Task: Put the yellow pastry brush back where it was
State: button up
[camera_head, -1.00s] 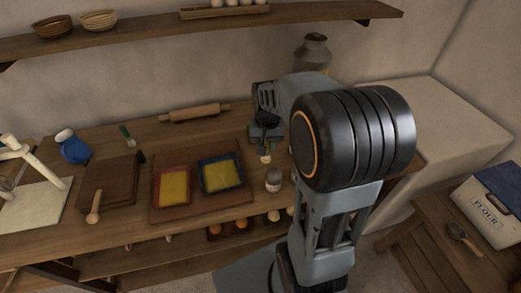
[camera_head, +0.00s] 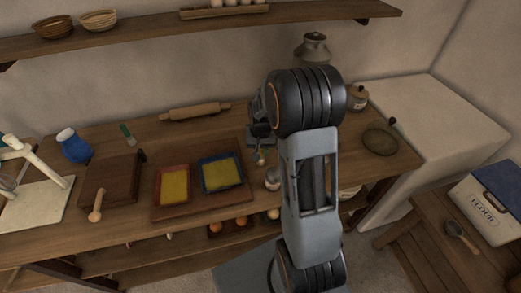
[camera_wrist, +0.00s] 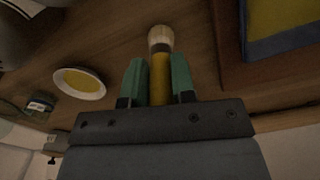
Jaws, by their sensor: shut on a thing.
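My gripper (camera_wrist: 160,82) is shut on the yellow pastry brush (camera_wrist: 160,70), with its two green fingers on either side of the handle. The brush's pale bristles point away from my gripper. In the head view my gripper (camera_head: 262,143) is over the table, just right of the blue-framed tray (camera_head: 236,185), and the brush tip (camera_head: 261,161) shows below it. My arm hides part of the table there. I cannot tell whether the brush touches the table.
A red-framed tray (camera_head: 173,170) lies beside the blue one on a dark board (camera_head: 197,206). A rolling pin (camera_head: 195,111) lies behind. A round pan (camera_head: 380,141) and a lidded pot (camera_head: 357,98) are at right.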

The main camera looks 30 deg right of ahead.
jog(key=o, duration=0.5)
jog(key=shift+f, duration=0.15)
jog(key=shift+c, duration=0.2)
jog(key=o, duration=0.5)
jog(key=shift+c, duration=0.2)
notch_tip(320, 180, up, 12)
jog(key=s+a+r+n+t, duration=0.2)
jog(key=s+a, duration=0.2)
jog(key=s, duration=0.4)
jog(key=s+a+r+n+t, duration=0.2)
jog(key=s+a+n, duration=0.1)
jog(key=s+a, duration=0.2)
jog(key=s, duration=0.2)
jog(key=shift+s+a+r, duration=0.15)
jog(key=shift+s+r, duration=0.05)
jog(key=shift+s, duration=0.15)
